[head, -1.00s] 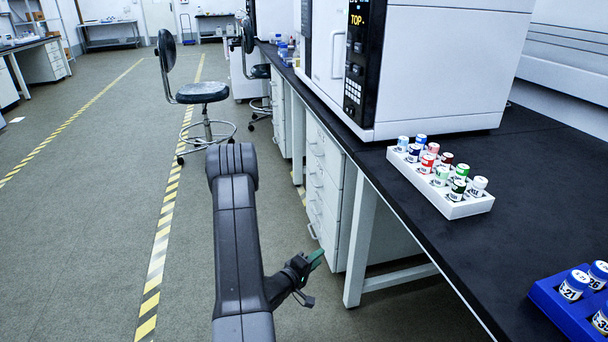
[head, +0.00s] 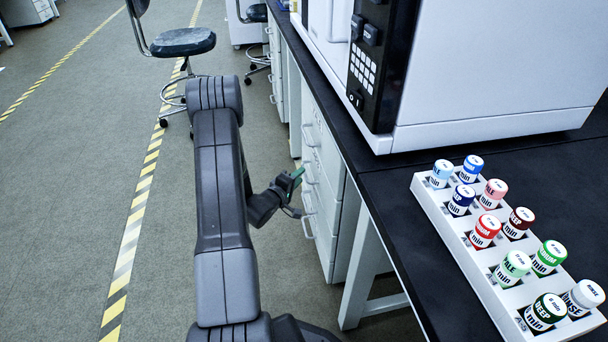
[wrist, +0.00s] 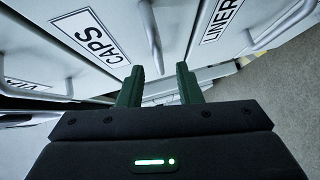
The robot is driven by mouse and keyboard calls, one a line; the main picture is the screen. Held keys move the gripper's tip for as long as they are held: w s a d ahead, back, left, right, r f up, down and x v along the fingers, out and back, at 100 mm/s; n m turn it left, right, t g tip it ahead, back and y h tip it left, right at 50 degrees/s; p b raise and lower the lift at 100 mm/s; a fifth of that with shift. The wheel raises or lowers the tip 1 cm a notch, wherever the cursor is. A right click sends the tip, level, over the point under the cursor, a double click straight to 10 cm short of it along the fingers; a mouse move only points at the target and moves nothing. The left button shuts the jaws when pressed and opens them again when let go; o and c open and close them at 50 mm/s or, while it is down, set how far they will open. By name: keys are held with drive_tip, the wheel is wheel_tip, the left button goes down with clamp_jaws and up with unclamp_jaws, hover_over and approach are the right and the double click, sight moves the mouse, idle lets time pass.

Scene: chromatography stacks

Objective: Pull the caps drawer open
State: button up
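The caps drawer (wrist: 112,60) shows in the wrist view by its white "CAPS" label. A pale bar handle (wrist: 153,38) runs down beside that label, and its lower end lines up between my fingertips. My gripper (wrist: 159,82) is open, with two green fingers apart and nothing visibly clamped. I cannot tell whether the fingers reach around the bar. In the head view my gripper (head: 297,176) is beside the white drawer cabinet (head: 328,190), in front of its handles. The drawer fronts look flush there; the labels are not readable.
Drawers labelled "LINER..." (wrist: 238,25) and "VI..." (wrist: 25,84) flank the caps drawer. The black bench top (head: 400,230) overhangs the cabinet, with a white vial rack (head: 450,228) on it. A stool (head: 182,42) stands beyond my arm. The floor to the left is clear.

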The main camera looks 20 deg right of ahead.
drive_tip(key=shift+b+x, duration=0.4)
drive_tip(key=shift+x, duration=1.75)
drive_tip(key=shift+c, duration=0.2)
clamp_jaws()
